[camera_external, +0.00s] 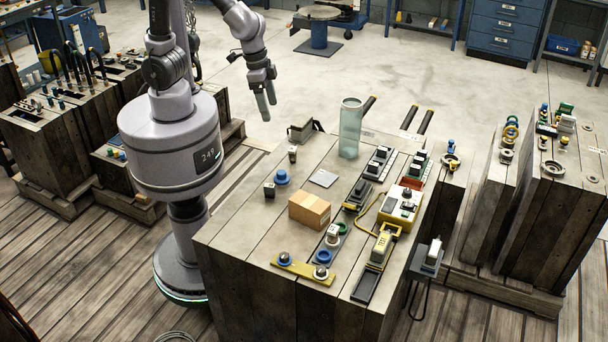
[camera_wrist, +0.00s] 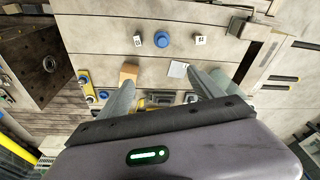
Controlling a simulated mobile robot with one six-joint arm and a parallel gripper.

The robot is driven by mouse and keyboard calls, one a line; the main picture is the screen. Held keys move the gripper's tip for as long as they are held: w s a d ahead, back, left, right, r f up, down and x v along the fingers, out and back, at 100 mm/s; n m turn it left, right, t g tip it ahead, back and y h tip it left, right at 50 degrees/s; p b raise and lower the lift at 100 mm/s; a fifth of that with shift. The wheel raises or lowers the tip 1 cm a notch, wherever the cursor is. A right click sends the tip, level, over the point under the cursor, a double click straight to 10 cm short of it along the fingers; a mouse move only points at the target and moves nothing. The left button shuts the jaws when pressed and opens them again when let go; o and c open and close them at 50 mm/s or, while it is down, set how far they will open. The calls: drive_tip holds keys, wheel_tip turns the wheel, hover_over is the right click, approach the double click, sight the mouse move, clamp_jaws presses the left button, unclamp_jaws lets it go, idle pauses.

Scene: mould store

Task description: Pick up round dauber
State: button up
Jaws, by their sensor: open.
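A blue round knob-like object (camera_external: 282,177) stands on the left part of the wooden block table (camera_external: 240,225); it looks like the round dauber, but no label confirms this. It also shows in the wrist view (camera_wrist: 161,39), near the top middle, between two small blocks. My gripper (camera_external: 267,103) is open and empty, high above and beyond the table's far left edge, apart from the blue object. In the wrist view its two fingers (camera_wrist: 160,80) are spread wide, with the blue object beyond their tips.
Small dark-and-white blocks (camera_external: 269,190) (camera_external: 292,154) flank the blue object. A cardboard box (camera_external: 310,210), a flat grey plate (camera_external: 323,178) and a tall clear cylinder (camera_external: 350,128) stand nearby. Stamps and a yellow device (camera_external: 381,247) crowd the right side. The front left tabletop is clear.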

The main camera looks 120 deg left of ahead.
sight(281, 172)
drive_tip(key=f+n+b, duration=0.1)
drive_tip(key=f, duration=0.6)
drive_tip(key=w+a+f+n+g+b, duration=0.1)
drive_tip(key=f+n+b, duration=0.1)
drive_tip(key=f, duration=0.5)
drive_tip(key=w+a+f+n+g+b, duration=0.1)
drive_tip(key=f, duration=0.7)
drive_tip(key=shift+h+b, duration=0.4)
drive_tip(key=f+b, duration=0.1)
drive_tip(key=f, duration=0.1)
drive_tip(key=f+b, duration=0.1)
drive_tip(key=f, duration=0.1)
drive_tip(key=f+b, duration=0.1)
drive_tip(key=shift+a+f, duration=0.25)
drive_tip(key=shift+f, duration=0.15)
drive_tip(key=shift+r, duration=0.15)
drive_tip(key=c, duration=1.5)
